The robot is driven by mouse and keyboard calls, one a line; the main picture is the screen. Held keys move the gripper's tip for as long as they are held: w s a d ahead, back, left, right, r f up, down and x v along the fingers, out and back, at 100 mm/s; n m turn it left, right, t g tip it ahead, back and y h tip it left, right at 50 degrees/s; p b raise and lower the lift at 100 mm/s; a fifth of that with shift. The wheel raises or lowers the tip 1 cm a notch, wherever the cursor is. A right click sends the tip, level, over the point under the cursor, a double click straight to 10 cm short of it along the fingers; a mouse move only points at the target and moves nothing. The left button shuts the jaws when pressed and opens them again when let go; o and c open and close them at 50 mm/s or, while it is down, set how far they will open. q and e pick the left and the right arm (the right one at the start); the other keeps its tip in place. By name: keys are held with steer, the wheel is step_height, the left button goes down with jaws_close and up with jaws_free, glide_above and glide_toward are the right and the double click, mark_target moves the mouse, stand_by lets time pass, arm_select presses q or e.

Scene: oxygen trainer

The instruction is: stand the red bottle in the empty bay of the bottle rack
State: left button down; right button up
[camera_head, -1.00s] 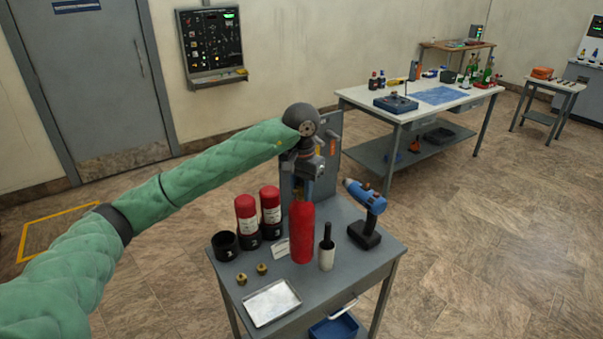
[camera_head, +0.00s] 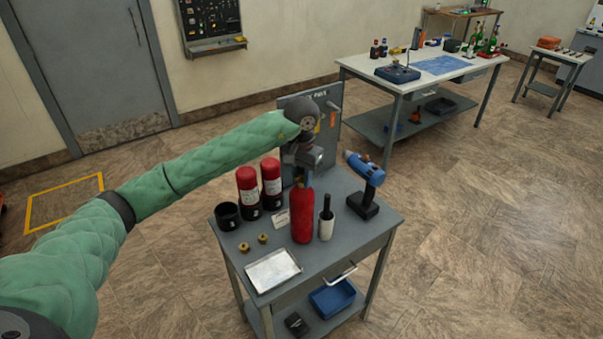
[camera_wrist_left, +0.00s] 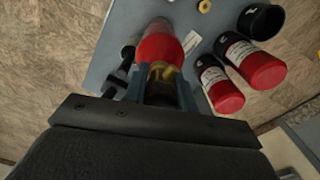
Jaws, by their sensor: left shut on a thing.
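The red bottle (camera_head: 302,217) is upright over the grey cart top, beside a white holder; I cannot tell whether its base touches the surface. My left gripper (camera_head: 303,177) is above it, shut on its neck. In the left wrist view the fingers (camera_wrist_left: 165,92) close around the brass-coloured neck of the red bottle (camera_wrist_left: 160,48). The bottle rack's empty bay is an open black cup (camera_head: 228,216), left of two bays that hold red bottles (camera_head: 247,186). The empty bay also shows in the left wrist view (camera_wrist_left: 262,21). My right gripper is not in view.
A blue drill (camera_head: 364,185) stands further right. Two brass fittings (camera_head: 262,238) and a silver tray (camera_head: 272,270) lie in front. A grey panel (camera_head: 326,150) rises behind.

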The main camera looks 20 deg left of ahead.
arm_select(q)
steer(key=c, duration=1.3)
jaws_free()
steer(key=shift+f, duration=0.1)
steer(key=shift+c, duration=0.2)
steer(key=shift+o, duration=1.1)
